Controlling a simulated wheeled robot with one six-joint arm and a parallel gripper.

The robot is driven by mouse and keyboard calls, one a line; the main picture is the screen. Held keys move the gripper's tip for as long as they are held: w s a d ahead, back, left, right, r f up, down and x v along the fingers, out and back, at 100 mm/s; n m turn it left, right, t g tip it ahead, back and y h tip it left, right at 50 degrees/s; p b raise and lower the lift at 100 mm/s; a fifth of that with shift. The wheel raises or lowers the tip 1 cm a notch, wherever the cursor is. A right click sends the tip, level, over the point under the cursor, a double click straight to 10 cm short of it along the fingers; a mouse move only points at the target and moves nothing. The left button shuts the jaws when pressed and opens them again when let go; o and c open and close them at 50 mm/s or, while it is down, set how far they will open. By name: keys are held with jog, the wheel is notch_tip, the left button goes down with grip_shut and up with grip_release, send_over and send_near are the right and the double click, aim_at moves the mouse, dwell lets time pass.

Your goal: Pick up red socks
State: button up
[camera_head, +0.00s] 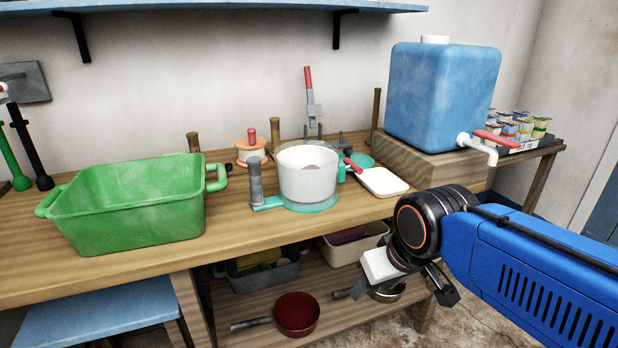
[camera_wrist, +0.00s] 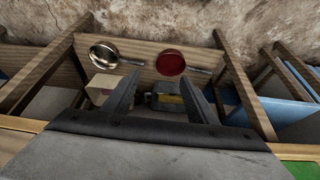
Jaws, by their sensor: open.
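A dark red item (camera_head: 355,233) lies in a cream bin (camera_head: 345,254) on the lower shelf; I cannot tell if it is the red socks. The cream bin also shows in the wrist view (camera_wrist: 101,92), partly behind a finger, and no red shows in it there. My gripper (camera_head: 396,284) is in front of the bench at lower-shelf height, to the right of the cream bin in the head view. In the wrist view my gripper (camera_wrist: 164,80) has its two fingers wide apart with nothing held between them.
The lower shelf also holds a grey bin (camera_head: 262,276) with yellow cloth, a red pan (camera_head: 297,313) and a metal pan (camera_head: 386,293). The bench top above carries a green basin (camera_head: 130,207), a white pot (camera_head: 307,178) and a blue water tank (camera_head: 440,95). Bench legs flank the shelf.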

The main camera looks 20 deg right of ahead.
jog(key=o, duration=0.5)
jog(key=shift+w+r, duration=0.2)
jog(key=shift+r, duration=0.1)
jog(key=shift+o, duration=1.4)
jog(key=w+a+r+n+g, duration=0.1)
jog(key=w+r+n+g, duration=0.1)
jog(key=w+r, duration=1.2)
notch_tip(320, 180, up, 3)
jog(key=shift+w+r+n, duration=0.2)
jog(key=shift+w+n, duration=0.05)
jog(key=shift+n, duration=0.25)
jog(key=w+a+r+n+g, duration=0.3)
jog(key=w+r, duration=0.8)
jog(key=w, duration=0.5)
jog(key=f, duration=1.2)
jog(key=shift+d, duration=0.2)
jog(key=shift+s+f, duration=0.15)
jog(key=shift+f, duration=2.45)
